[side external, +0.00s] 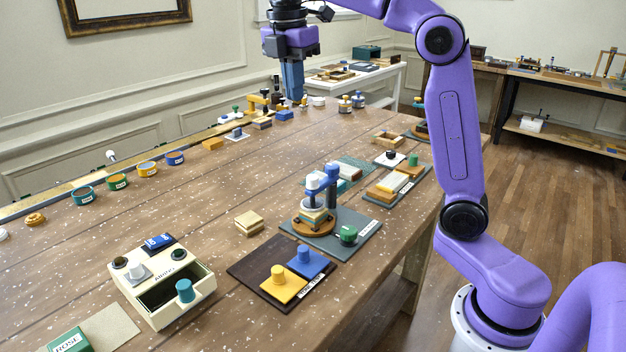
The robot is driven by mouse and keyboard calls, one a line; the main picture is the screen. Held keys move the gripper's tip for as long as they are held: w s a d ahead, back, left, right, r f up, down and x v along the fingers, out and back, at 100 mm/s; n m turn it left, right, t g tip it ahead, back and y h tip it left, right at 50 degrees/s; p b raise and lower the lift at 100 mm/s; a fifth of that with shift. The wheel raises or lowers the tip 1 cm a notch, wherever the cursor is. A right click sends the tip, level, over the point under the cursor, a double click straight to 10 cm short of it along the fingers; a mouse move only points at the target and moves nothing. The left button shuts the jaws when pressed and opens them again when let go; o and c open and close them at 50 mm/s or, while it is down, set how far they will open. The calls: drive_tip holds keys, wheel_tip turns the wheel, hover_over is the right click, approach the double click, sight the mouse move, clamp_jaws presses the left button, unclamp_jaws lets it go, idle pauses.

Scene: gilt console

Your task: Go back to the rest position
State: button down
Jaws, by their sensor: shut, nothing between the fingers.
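My gripper (292,82) hangs from my purple arm at the upper middle of the side external view. Its blue fingers point down over the far part of the wooden table (215,220) and are shut with nothing between them. How high the fingertips are above the table is hard to tell. Small items stand close behind and beside them in the picture, including a yellow block-like piece (258,101) and a small blue block (285,115). No marker for a rest position shows.
A cream box (190,310) with an open drawer stands at the front left. A round-based press (314,222) stands on a grey board at the middle right. Small round tins (118,182) line the left edge. The table's middle is mostly clear.

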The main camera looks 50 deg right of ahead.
drive_tip(key=s+a+f+m, duration=0.3)
drive_tip(key=s+a+f, duration=0.5)
drive_tip(key=s+f, duration=0.45)
drive_tip(key=s+d+f+m, duration=0.1)
drive_tip(key=s+d+f, duration=0.1)
drive_tip(key=s+f, duration=0.3)
drive_tip(key=s+d+f+m+y, duration=0.1)
drive_tip(key=s+f, duration=0.4)
drive_tip(key=s, duration=0.6)
drive_tip(key=shift+d+f+y, duration=0.15)
drive_tip(key=shift+d+y, duration=0.15)
drive_tip(key=shift+d, duration=0.2)
drive_tip(key=shift+w, duration=0.1)
